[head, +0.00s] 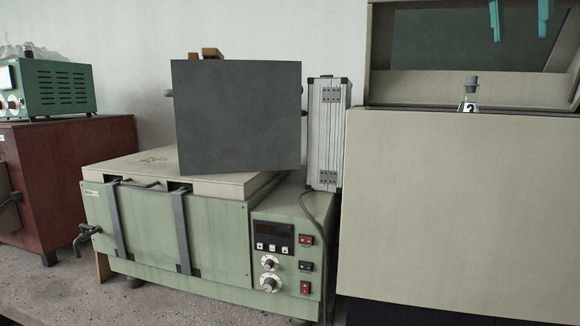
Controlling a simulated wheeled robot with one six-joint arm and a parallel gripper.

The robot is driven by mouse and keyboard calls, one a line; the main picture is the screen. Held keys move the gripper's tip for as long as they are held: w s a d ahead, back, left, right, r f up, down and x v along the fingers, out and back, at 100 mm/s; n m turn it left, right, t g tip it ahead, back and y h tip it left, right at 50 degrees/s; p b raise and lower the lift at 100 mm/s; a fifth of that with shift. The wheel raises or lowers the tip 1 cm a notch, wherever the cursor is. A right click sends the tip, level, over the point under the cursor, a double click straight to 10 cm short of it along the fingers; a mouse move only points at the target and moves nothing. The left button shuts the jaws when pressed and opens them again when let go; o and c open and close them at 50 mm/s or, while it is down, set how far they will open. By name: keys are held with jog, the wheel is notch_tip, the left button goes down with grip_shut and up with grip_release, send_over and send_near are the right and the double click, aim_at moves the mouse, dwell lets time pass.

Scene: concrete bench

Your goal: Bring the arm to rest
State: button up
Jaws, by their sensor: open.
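My gripper (519,20) shows at the top right edge of the head view as two teal fingers pointing down. The fingers are apart and nothing is seen between them. Only their lower ends show; the rest of the arm is out of view. The gripper appears in front of the dark upper panel of a large beige cabinet (455,205).
A green lab unit (160,225) with knobs and switches stands mid-bench, with a dark grey panel (238,115) upright on it. A silver case (326,133) stands behind. A small grey-capped item (470,92) is on the cabinet ledge. A red-brown box (75,165) carries a green device (55,87).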

jog(key=s+a+f+m+y, duration=0.1)
jog(key=s+a+f+m, duration=0.3)
jog(key=f, duration=1)
jog(key=s+a+f+m+y, duration=0.1)
jog(key=s+a+f+m, duration=0.3)
jog(key=s+f+m, duration=0.7)
jog(key=s+a+f+m+y, duration=0.1)
jog(key=s+a+f+m, duration=0.3)
jog(key=f, duration=1.5)
jog(key=s+m, duration=0.4)
jog(key=s, duration=0.2)
jog(key=shift+a+g+y, duration=0.2)
jog(key=shift+g+y, duration=0.2)
